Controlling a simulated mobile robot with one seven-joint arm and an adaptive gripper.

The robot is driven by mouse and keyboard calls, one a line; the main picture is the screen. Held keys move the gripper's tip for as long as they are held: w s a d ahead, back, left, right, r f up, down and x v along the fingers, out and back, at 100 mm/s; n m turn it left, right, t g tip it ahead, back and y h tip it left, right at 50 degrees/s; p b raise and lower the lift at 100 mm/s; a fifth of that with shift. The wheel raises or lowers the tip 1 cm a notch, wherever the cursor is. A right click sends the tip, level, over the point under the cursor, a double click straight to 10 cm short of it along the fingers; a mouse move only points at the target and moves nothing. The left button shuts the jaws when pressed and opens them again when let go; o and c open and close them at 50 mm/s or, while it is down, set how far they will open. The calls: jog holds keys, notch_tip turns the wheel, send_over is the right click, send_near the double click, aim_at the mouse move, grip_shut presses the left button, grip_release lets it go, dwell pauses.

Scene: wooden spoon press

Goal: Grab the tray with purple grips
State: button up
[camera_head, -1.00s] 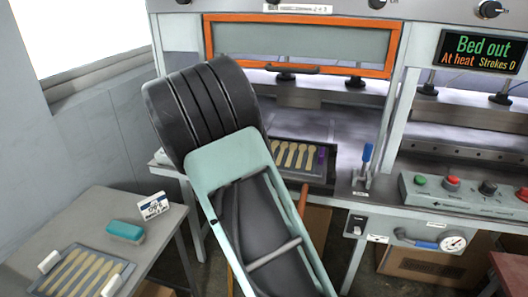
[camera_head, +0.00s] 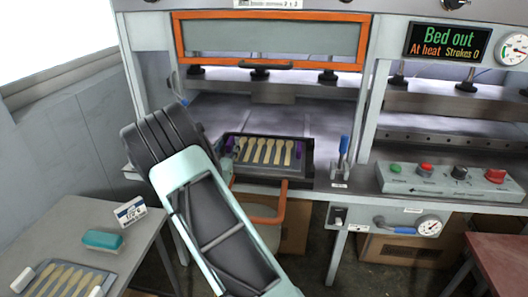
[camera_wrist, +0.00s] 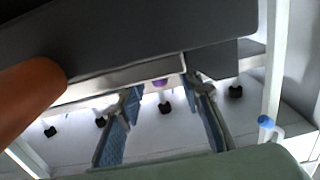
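The tray with purple grips (camera_head: 246,160) lies on the dark pulled-out bed (camera_head: 305,172) of the press and holds several pale wooden spoons. Its left purple grip (camera_head: 239,145) and right purple grip (camera_head: 299,150) both show. My arm stands left of the tray in the head view and mostly hides my gripper there. In the wrist view my gripper (camera_wrist: 162,92) is open, its two blue-padded fingers apart. A small purple piece (camera_wrist: 160,83) shows between the fingertips, under a dark slab edge. I cannot tell if either finger touches it.
An orange handle (camera_head: 262,220) hangs in front of the bed. The orange-framed guard (camera_head: 268,66) is above. A blue-handled lever (camera_head: 343,147) stands right of the bed. The left table (camera_head: 60,228) carries another spoon tray (camera_head: 106,282), a teal block (camera_head: 103,239) and a sign (camera_head: 130,211).

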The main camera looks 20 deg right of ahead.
aim_at(230, 140)
jog(key=shift+x, duration=1.6)
jog(key=shift+s+r, duration=0.1)
jog(key=shift+c, duration=0.2)
grip_shut()
